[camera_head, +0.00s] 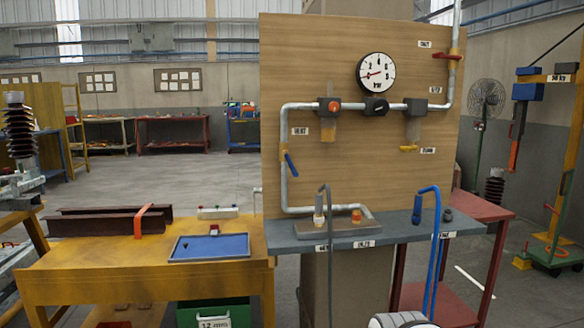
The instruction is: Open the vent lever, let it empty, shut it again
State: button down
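A wooden panel (330,60) carries grey pipework with a round white gauge (376,73); its needle points to the left. A blue lever (291,164) sits on the left vertical pipe, below a small label that seems to read VENT (300,131). The blue lever slants down and right, away from the pipe. A red lever (447,56) lies across the right vertical pipe near the top. A yellow handle (409,149) lies roughly level under the right bowl, beside another small label. My gripper is not in view.
A grey shelf (400,229) below the panel holds hose ends and an orange-capped fitting (356,216). A blue hose (435,240) hangs over its front. A yellow bench (100,262) with a blue tray (210,247) stands left. A red table (484,207) stands right. Open floor lies behind.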

aim_at(294, 174)
jog(key=u, duration=0.15)
jog(key=i, duration=1.1)
jog(key=z, duration=0.45)
